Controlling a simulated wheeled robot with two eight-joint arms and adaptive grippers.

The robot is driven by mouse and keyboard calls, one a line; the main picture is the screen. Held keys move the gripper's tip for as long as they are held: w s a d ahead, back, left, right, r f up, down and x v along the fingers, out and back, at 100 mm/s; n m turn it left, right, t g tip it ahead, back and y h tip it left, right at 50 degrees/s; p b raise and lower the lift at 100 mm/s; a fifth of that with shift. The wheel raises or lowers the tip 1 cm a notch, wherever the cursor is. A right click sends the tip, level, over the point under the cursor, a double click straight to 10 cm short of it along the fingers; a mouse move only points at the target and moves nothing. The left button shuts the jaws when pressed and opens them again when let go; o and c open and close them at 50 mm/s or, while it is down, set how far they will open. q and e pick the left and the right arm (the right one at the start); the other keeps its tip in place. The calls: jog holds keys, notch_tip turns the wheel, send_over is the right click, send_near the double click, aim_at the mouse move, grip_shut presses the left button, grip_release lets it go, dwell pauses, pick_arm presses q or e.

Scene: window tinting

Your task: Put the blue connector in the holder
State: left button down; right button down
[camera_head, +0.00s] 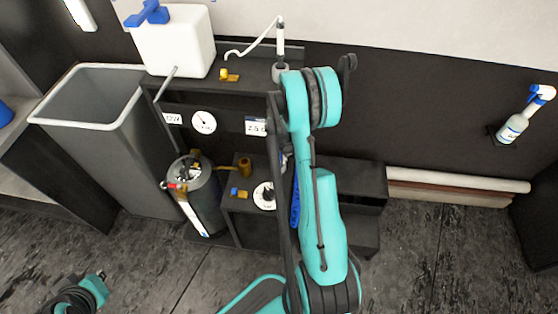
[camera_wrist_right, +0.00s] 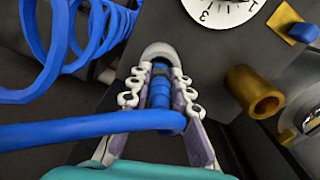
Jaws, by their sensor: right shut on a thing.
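In the right wrist view my right gripper (camera_wrist_right: 160,75) is shut around the blue connector (camera_wrist_right: 160,98), which sits between its pale fingers with a blue hose (camera_wrist_right: 80,130) running off to the left. An open brass cylinder (camera_wrist_right: 255,92), which looks like the holder, stands to the right, apart from the connector. The brass cylinder also shows in the head view (camera_head: 245,167) on the lower black box. There my right arm hides most of the right gripper. My left arm's end (camera_head: 78,296) shows at the lower left; its fingers cannot be made out.
The blue hose hangs in wide coils (camera_wrist_right: 65,35) left of the gripper. A brass valve with a blue handle (camera_head: 238,192) and a gauge (camera_head: 265,196) are on the lower box. A metal tank (camera_head: 198,190) and a grey bin (camera_head: 85,95) stand to the left.

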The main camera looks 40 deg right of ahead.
jog(key=shift+r, duration=0.1)
jog(key=c, duration=1.4)
grip_release()
jog(key=shift+f, duration=0.2)
